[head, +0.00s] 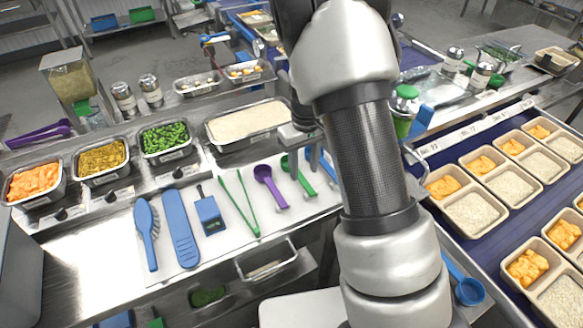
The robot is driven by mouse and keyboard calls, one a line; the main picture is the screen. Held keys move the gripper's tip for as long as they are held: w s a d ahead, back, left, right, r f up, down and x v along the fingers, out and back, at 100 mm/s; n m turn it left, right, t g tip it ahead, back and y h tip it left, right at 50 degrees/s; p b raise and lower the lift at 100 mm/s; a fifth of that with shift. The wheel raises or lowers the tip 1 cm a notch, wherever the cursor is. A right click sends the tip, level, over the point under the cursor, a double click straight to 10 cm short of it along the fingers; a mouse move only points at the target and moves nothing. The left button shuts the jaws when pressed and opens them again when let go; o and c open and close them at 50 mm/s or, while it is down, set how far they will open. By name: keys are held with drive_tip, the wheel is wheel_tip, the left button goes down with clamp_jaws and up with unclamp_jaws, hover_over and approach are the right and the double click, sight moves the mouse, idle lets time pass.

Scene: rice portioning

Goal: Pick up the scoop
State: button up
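A purple scoop (265,174) lies on the white mat (228,188) on the steel counter, its bowl toward the back. A green scoop (292,166) lies just right of it. A blue utensil (325,163), partly hidden behind my arm, lies further right. A blue scoop or ladle (469,291) shows at the lower right, beside my arm; what holds or supports it is unclear. The task does not say which scoop. My arm crosses the middle of the view, and I cannot make out my gripper's fingers.
Green tongs (240,203), a blue scraper (181,228) and a blue brush (147,230) share the mat. Pans of carrots (34,181), corn (102,158), green vegetables (165,139) and rice (248,121) stand behind. Filled trays (473,212) line the blue conveyor at right.

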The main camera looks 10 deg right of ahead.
sight(305, 182)
drive_tip(key=shift+w+d+f, duration=0.15)
drive_tip(key=shift+f, duration=1.2)
drive_tip(key=shift+w+d+f, duration=0.1)
drive_tip(key=shift+d+f, duration=0.05)
drive_tip(key=shift+f, duration=1.15)
clamp_jaws()
wheel_tip(305, 182, up, 16)
drive_tip(key=p, duration=0.4)
